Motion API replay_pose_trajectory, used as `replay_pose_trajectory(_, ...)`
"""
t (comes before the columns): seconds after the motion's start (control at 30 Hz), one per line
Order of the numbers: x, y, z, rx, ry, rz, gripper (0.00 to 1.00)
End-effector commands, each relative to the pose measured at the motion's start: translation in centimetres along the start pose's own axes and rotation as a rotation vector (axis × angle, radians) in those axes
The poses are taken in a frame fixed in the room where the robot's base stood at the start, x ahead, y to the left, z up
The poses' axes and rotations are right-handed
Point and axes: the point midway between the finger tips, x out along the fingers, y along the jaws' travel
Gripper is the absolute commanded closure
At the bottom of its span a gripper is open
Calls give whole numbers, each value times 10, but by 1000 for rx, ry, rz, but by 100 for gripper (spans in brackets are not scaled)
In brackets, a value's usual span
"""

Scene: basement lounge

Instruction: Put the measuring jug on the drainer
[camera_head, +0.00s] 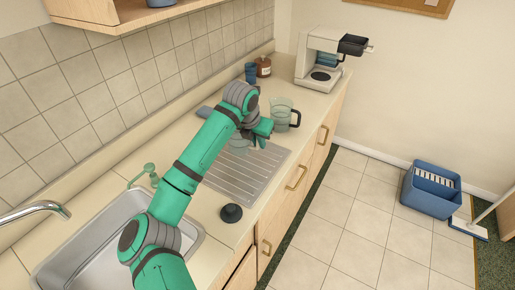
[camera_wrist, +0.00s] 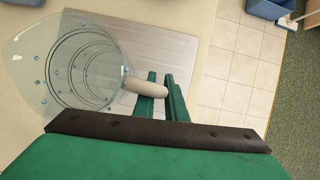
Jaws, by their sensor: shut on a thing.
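The measuring jug (camera_wrist: 85,62) is clear with blue marks and a pale handle (camera_wrist: 147,88). In the wrist view my gripper (camera_wrist: 160,84) is shut on that handle, and the jug's open mouth faces the camera. In the head view my gripper (camera_head: 262,131) is above the drainer's far end, and the jug (camera_head: 239,146) shows partly behind my arm. The drainer (camera_head: 250,174) is a grey ribbed panel beside the sink; it also shows in the wrist view (camera_wrist: 172,45). I cannot tell whether the jug's base touches it.
A clear jug with a dark handle (camera_head: 281,113) stands just past the drainer. A coffee machine (camera_head: 322,62), brown bottle (camera_head: 263,66) and blue cup (camera_head: 251,72) are farther back. A black plug (camera_head: 231,213) lies at the drainer's near edge, by the sink (camera_head: 95,248).

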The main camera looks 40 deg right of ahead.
Motion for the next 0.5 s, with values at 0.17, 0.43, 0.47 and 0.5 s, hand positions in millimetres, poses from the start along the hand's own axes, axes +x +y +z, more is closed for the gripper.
replay_pose_trajectory(0.17, 15, 7, -1, -1, 1, -1, 100)
replay_pose_trajectory(0.43, 38, 7, -12, 0, -1, 1, 100)
replay_pose_trajectory(0.47, 38, 7, -12, 0, -1, 2, 100)
replay_pose_trajectory(0.5, 38, 7, -12, 1, -1, 2, 100)
